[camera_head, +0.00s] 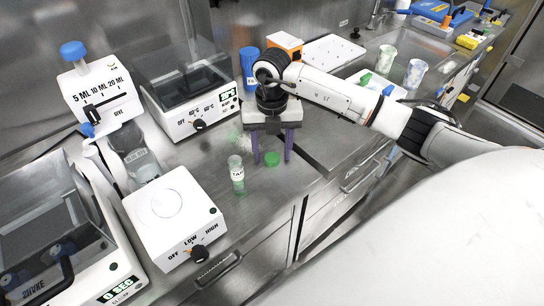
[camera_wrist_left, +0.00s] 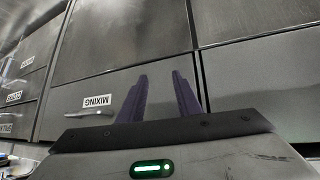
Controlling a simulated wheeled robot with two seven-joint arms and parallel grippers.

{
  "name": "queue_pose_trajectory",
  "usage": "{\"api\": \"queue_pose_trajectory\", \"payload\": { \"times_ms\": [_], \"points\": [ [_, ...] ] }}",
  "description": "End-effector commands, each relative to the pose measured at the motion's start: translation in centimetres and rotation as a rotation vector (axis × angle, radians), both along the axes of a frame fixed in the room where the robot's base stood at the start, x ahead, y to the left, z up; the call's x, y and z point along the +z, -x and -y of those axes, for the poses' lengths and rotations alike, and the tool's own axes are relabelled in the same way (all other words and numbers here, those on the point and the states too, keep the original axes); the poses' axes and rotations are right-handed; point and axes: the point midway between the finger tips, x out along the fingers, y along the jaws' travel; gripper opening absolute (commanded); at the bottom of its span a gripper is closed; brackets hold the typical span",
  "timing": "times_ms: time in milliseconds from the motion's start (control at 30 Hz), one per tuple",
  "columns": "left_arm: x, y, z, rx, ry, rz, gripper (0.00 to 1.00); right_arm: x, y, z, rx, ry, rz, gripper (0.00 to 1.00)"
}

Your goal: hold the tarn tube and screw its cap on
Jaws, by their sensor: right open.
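The tarn tube (camera_head: 237,175), clear with a white label and some green inside, stands upright and uncapped on the steel counter. A green cap (camera_head: 272,158) lies on the counter to its right. My right gripper (camera_head: 272,157) has its two purple fingers apart, pointing down, one on either side of the cap in the head view; I cannot tell whether they touch it. My left gripper (camera_wrist_left: 160,75) shows in the left wrist view, its purple fingers apart with nothing between them, facing grey drawer fronts.
A white hot plate (camera_head: 175,215) with a knob stands left of the tube. A heating box (camera_head: 190,95) is behind it. The counter's front edge (camera_head: 262,205) is close to the tube. A sink and beakers (camera_head: 415,73) are at the back right.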

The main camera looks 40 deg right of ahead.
Motion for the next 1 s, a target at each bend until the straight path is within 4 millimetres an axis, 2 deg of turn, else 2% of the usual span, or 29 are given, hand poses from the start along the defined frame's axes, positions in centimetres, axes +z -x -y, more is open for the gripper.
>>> {"api": "queue_pose_trajectory", "payload": {
  "times_ms": [233, 400, 500, 833, 1000],
  "points": [
    [-0.1, 0.1, 0.0, 0.0, -0.001, -0.003, 0.31, 0.0, 0.0, 0.0, 0.0, 0.0, 0.0, 0.5],
    [-0.1, 0.1, 0.0, 0.0, -0.002, -0.004, 0.31, 0.0, 0.0, 0.0, 0.0, 0.0, 0.0, 0.21],
    [-0.1, 0.1, 0.0, 0.0, -0.002, -0.004, 0.31, 0.0, 0.0, 0.0, 0.0, 0.0, 0.0, 0.09],
    [-0.2, 0.1, -0.1, 0.001, -0.001, -0.004, 0.31, 0.2, 0.0, 0.0, 0.0, 0.0, 0.0, 0.09],
    [-0.4, 0.1, -0.1, 0.001, -0.001, -0.004, 0.31, 2.2, -0.2, 0.0, 0.001, 0.001, 0.005, 0.09]
  ]
}}
